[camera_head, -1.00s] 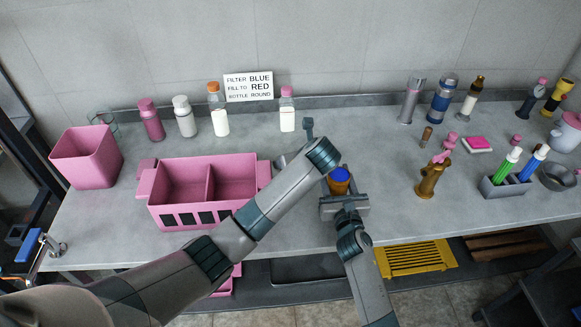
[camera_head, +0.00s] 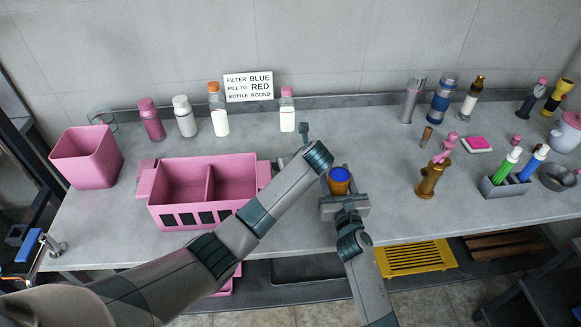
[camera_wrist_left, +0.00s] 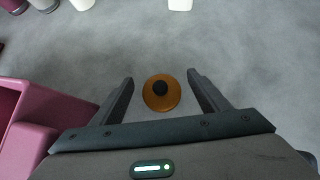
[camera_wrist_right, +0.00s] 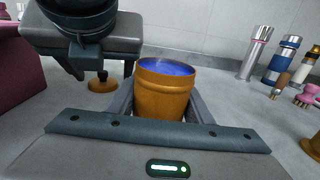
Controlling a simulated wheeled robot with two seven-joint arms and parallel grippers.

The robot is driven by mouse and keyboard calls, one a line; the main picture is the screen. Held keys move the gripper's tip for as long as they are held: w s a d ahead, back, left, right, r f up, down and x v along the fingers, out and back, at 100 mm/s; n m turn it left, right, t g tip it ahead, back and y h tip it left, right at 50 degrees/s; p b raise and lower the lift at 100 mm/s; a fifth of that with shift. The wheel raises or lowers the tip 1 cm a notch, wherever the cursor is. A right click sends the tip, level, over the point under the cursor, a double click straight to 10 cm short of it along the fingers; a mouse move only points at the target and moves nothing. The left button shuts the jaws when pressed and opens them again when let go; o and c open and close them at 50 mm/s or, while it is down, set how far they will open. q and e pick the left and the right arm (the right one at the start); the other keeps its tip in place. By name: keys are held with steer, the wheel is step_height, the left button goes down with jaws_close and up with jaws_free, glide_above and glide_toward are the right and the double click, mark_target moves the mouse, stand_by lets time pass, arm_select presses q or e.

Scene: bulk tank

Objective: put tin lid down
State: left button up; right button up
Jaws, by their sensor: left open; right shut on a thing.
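The tin lid is an orange-gold disc with a black knob (camera_wrist_left: 161,93); it lies on the grey counter between the spread fingers of my left gripper (camera_wrist_left: 160,76), with gaps on both sides. In the right wrist view the lid (camera_wrist_right: 103,86) shows just under the left gripper. The head view hides it behind my left arm. My right gripper (camera_head: 340,194) is shut on an upright orange tin (camera_head: 339,182) with blue inside its open top. The tin fills the middle of the right wrist view (camera_wrist_right: 163,98), to the right of the lid.
A pink divided bin (camera_head: 207,188) stands left of the left gripper. Several bottles stand along the back, including a pink-capped one (camera_head: 287,112) behind the gripper. A brass tap-like fitting (camera_head: 430,181) stands to the right. The counter between the tin and that fitting is clear.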

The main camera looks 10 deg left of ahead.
arm_select(q)
steer(key=shift+c, duration=0.6)
steer(key=c, duration=1.1)
steer(key=shift+r, duration=0.1)
step_height(320, 180, up, 10)
steer(key=shift+f, duration=0.1)
